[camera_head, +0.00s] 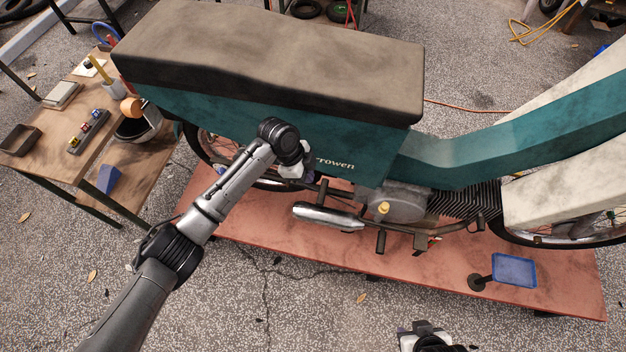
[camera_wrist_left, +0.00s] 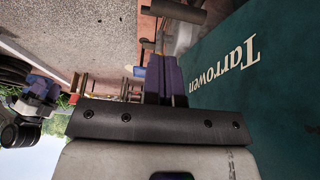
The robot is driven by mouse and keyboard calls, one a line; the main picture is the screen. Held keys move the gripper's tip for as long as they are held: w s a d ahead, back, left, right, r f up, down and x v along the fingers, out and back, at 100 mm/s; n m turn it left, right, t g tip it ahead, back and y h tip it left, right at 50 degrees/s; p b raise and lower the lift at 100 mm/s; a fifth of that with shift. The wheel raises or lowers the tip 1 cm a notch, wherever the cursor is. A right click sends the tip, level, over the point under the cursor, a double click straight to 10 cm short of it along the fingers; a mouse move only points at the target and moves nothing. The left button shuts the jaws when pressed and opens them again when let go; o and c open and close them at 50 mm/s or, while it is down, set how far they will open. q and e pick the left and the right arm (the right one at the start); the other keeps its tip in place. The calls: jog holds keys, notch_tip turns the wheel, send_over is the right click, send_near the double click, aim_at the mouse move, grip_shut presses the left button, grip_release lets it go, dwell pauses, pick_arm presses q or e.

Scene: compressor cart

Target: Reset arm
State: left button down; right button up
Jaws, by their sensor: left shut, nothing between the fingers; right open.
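My left arm reaches in from the lower left, and my left gripper (camera_head: 296,172) is beside the teal side panel of the motorbike (camera_head: 330,150), partly hidden behind its own wrist. In the left wrist view the purple fingers (camera_wrist_left: 166,78) are together with nothing between them, close to the teal panel with its "Tarrowen" lettering (camera_wrist_left: 238,68). I cannot tell whether they touch it. My right gripper (camera_head: 424,330) is at the bottom edge of the head view, open, apart from the bike and partly cut off.
The bike stands on a reddish platform (camera_head: 240,220). A blue tray (camera_head: 514,270) is at its right front. A wooden workbench (camera_head: 50,150) with a pot, small box and several small parts is at the left.

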pick_arm(q)
jog(key=shift+v, duration=1.65)
jog(key=shift+s, duration=0.1)
jog(key=s+f+n+t, duration=0.1)
jog(key=s+f+n, duration=0.2)
jog(key=s+f, duration=0.35)
jog(key=s+f+n+t, duration=0.1)
jog(key=s+f+n, duration=0.25)
jog(key=s, duration=0.65)
jog(key=s+a+r+n+t+y, duration=0.1)
jog(key=s+a+n+y, duration=0.1)
jog(key=s+a+n, duration=0.45)
jog(key=s+a+r+n+t+y, duration=0.15)
jog(key=s+a+n, duration=0.25)
jog(key=s+a, duration=0.6)
notch_tip(320, 180, up, 37)
jog(key=s+d+p, duration=0.1)
jog(key=s+p, duration=0.1)
jog(key=p, duration=3.4)
jog(key=shift+s+d+f+n+p, duration=0.2)
jog(key=shift+s+d+n+p, duration=0.1)
jog(key=shift+s+d+p, duration=0.1)
